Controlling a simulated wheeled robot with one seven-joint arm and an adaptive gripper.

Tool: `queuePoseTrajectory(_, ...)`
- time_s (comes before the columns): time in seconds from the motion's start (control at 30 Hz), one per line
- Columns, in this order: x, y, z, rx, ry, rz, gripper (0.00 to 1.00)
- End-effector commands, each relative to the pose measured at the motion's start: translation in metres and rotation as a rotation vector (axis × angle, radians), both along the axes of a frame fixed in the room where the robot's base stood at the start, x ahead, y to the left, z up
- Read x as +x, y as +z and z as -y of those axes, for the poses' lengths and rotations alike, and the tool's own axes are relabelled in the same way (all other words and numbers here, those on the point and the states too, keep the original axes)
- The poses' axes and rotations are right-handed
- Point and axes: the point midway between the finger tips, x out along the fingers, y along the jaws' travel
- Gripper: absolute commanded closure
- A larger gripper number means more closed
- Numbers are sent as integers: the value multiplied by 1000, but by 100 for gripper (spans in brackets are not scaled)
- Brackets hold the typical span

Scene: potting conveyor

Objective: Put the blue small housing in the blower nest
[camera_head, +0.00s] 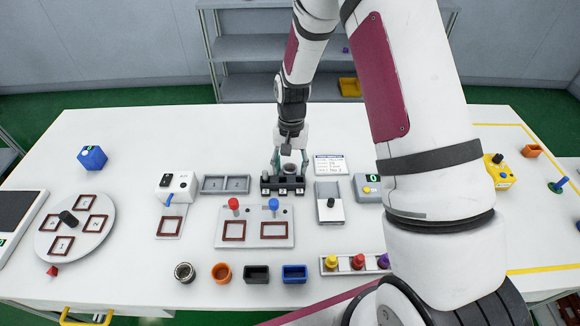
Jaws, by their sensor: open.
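The blue small housing (294,274) is an open-topped blue box on the front of the white table, at the right end of a row of small parts. A white device with a blue nozzle (178,188) stands left of centre. A plate with a dark red square frame (169,227) lies in front of it and looks like the blower nest; the frame looks empty. My gripper (290,163) is open and points down at the dark numbered rack behind the middle of the table, well away from the blue housing. A grey round part (290,169) shows between or just behind its fingers; contact cannot be told.
Beside the housing stand a black box (256,274), an orange ring (221,273) and a dark round part (185,272). The dark rack (283,186) is under my gripper. A two-frame fixture (254,238) with red and blue knobs stands between. My arm covers the right side.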

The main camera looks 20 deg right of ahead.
Motion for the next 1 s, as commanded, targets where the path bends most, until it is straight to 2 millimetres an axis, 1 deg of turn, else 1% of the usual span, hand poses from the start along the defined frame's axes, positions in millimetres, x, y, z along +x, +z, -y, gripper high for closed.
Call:
queuePoseTrajectory(0.17, 3, 18, 1, 0, 0, 4, 49)
queuePoseTrajectory(0.5, 11, 86, 5, -1, 1, 5, 49)
queuePoseTrajectory(0.6, 12, 101, 6, 0, 1, 5, 49)
queuePoseTrajectory(0.7, 13, 113, 7, 0, 0, 4, 49)
queuePoseTrajectory(0.87, 12, 126, 7, -1, 5, 9, 49)
queuePoseTrajectory(0.97, 5, 145, 7, -3, 24, 34, 49)
queuePoseTrajectory(1.0, 0, 157, 7, -4, 39, 51, 49)
